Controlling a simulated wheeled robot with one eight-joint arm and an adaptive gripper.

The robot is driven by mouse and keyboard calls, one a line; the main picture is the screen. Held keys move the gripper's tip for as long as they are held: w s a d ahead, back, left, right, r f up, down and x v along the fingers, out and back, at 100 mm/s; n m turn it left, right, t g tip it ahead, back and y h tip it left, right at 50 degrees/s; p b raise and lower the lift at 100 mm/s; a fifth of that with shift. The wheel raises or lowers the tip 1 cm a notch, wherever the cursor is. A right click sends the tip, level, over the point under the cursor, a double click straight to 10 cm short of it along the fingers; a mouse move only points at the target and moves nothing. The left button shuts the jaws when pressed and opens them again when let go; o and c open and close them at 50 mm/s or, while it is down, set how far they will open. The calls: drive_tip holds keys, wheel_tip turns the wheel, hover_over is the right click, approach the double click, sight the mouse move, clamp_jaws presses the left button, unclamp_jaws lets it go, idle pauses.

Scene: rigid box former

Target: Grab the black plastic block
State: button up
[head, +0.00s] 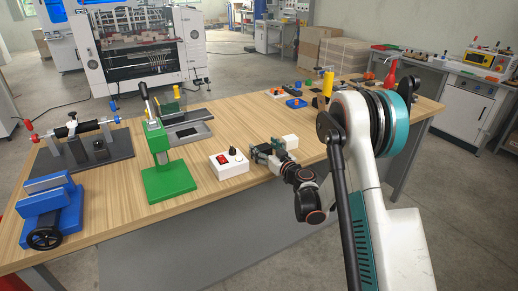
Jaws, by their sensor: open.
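My gripper (259,152) is open, low over the front of the wooden table (225,117), between a white switch box and a white block. Its dark fingers point left, and I see nothing held between them. No black plastic block stands out clearly near the fingers; the gripper and wrist hide part of the table there. Small dark pieces (296,94) lie among parts at the table's far right, well beyond my gripper. They are too small to identify surely as the block.
A green press (168,180), blue vise (50,212) and grey fixture (80,150) stand left. A yellow cylinder (328,83) stands behind my arm.

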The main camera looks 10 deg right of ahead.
drive_tip(key=shift+w+a, duration=0.1)
drive_tip(key=shift+w, duration=0.2)
drive_tip(key=shift+s+r, duration=0.1)
drive_tip(key=c, duration=1.2)
drive_tip(key=shift+c, duration=0.2)
